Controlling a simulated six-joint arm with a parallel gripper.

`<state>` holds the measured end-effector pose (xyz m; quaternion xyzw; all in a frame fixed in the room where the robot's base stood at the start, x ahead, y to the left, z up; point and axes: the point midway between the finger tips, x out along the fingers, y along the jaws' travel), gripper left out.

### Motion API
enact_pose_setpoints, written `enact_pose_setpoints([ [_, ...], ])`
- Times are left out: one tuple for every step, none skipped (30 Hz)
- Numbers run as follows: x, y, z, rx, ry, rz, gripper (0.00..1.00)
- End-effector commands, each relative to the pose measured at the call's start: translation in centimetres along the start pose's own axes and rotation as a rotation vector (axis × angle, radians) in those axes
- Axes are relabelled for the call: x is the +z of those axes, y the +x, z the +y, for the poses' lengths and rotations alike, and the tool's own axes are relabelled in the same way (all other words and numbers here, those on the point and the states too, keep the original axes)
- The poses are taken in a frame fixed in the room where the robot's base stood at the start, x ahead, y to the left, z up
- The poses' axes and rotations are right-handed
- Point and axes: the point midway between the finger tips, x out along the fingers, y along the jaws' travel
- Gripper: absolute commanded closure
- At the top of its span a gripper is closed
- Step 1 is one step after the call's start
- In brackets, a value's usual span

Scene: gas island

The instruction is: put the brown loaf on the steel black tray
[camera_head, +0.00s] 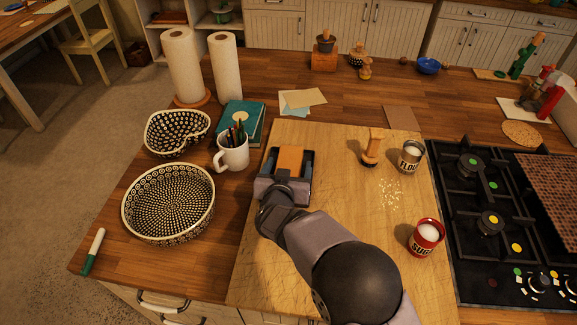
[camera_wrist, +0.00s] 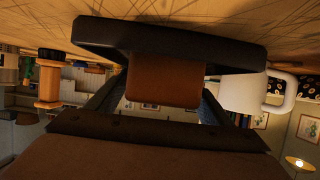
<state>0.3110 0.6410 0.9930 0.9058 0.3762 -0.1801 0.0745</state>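The brown loaf (camera_head: 290,160) is a block between the fingers of my gripper (camera_head: 288,168), over the left part of the wooden board. The loaf (camera_wrist: 163,80) also shows in the middle of the wrist view, with a dark finger meeting it on each side. My gripper (camera_wrist: 163,95) appears shut on it. The black tray (camera_wrist: 105,35) is a wide dark shape behind the loaf in the wrist view, against the board. In the head view, my gripper and arm hide most of the tray. Whether the loaf touches the tray cannot be told.
A white mug (camera_head: 233,153) with pens stands close left of my gripper. A patterned round dish (camera_head: 168,203) is further left. A wooden stamp-like piece (camera_head: 371,150), a flour tin (camera_head: 411,157) and a red sugar tin (camera_head: 426,238) stand right. A black hob (camera_head: 470,260) borders the board.

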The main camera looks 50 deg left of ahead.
Motion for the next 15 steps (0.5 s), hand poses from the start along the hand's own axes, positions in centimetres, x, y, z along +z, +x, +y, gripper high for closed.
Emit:
enact_pose_setpoints([
  [0.0, 0.0, 0.0, 0.000, 0.000, 0.000, 0.27],
  [0.0, 0.0, 0.0, 0.000, 0.000, 0.000, 0.27],
  [0.0, 0.0, 0.0, 0.000, 0.000, 0.000, 0.27],
  [0.0, 0.0, 0.0, 0.000, 0.000, 0.000, 0.27],
  [0.0, 0.0, 0.0, 0.000, 0.000, 0.000, 0.27],
  [0.0, 0.0, 0.0, 0.000, 0.000, 0.000, 0.27],
  [-0.1, 0.0, 0.0, 0.000, 0.000, 0.000, 0.27],
  [-0.1, -0.1, 0.0, 0.000, 0.000, 0.000, 0.27],
  [-0.3, -0.1, 0.0, 0.000, 0.000, 0.000, 0.27],
  [-0.4, -0.2, 0.0, 0.000, 0.000, 0.000, 0.27],
  [-0.4, -0.2, 0.0, -0.001, -0.001, 0.000, 0.27],
  [-0.3, -0.4, -0.1, -0.001, -0.001, 0.000, 0.27],
  [-0.3, -0.6, -0.1, -0.001, -0.001, 0.000, 0.27],
  [-0.3, -0.8, -0.1, -0.001, 0.000, 0.001, 0.27],
  [-0.3, -1.2, -0.1, -0.002, 0.000, 0.001, 0.27],
])
